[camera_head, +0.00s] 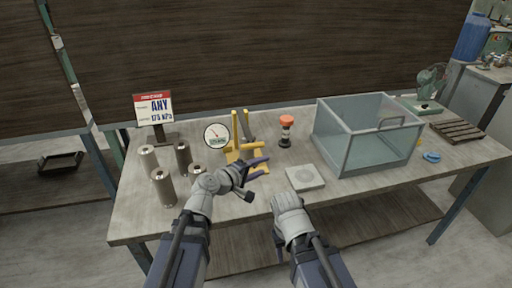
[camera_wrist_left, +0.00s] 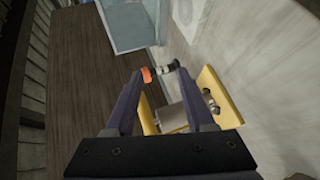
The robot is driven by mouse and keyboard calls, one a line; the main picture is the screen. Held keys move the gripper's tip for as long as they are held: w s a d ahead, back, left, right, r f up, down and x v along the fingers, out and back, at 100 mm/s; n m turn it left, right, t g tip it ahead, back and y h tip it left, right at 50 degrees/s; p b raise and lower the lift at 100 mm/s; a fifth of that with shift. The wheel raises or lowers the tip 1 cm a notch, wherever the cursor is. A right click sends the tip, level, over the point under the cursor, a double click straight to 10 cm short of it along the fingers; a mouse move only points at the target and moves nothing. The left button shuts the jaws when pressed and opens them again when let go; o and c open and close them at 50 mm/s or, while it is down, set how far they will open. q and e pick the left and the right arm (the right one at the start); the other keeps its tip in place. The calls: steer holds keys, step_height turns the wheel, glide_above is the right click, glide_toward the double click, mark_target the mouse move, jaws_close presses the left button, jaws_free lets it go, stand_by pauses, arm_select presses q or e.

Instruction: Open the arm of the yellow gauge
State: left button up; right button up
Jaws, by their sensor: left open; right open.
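The yellow gauge (camera_head: 239,148) stands upright on the table, left of centre, with a grey arm (camera_head: 247,128) slanting beside its yellow posts. A round white dial (camera_head: 216,136) is at its left. In the left wrist view, its yellow frame (camera_wrist_left: 220,97) and a grey metal block (camera_wrist_left: 171,117) lie beyond and between my fingers. My left gripper (camera_head: 258,168) is open just in front of the gauge, and it also shows in the left wrist view (camera_wrist_left: 158,77). I cannot tell whether it touches. My right gripper (camera_head: 287,199) hangs at the table's front edge, its fingers mostly hidden.
Several metal cylinders (camera_head: 163,188) and a sign (camera_head: 154,110) stand left. An orange-topped plunger (camera_head: 286,132) stands right of the gauge. A white square plate (camera_head: 305,177) lies in front of a glass bin (camera_head: 340,154). A wooden rack (camera_head: 457,131) is far right.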

mark_target(254, 145)
arm_select(q)
steer(key=w+a+r+n+t, duration=0.1)
steer(key=w+a+r+n+t+y, duration=0.1)
steer(key=a+n, duration=0.1)
steer(key=w+a+r+n+t, duration=0.1)
steer(key=a, duration=0.1)
steer(key=shift+a+n, duration=0.2)
steer(key=shift+n, duration=0.1)
steer(key=b+x, duration=0.1)
steer(key=x, duration=0.6)
steer(key=shift+w, duration=0.4)
steer(key=shift+d, duration=0.15)
jaws_close()
stand_by(0.6)
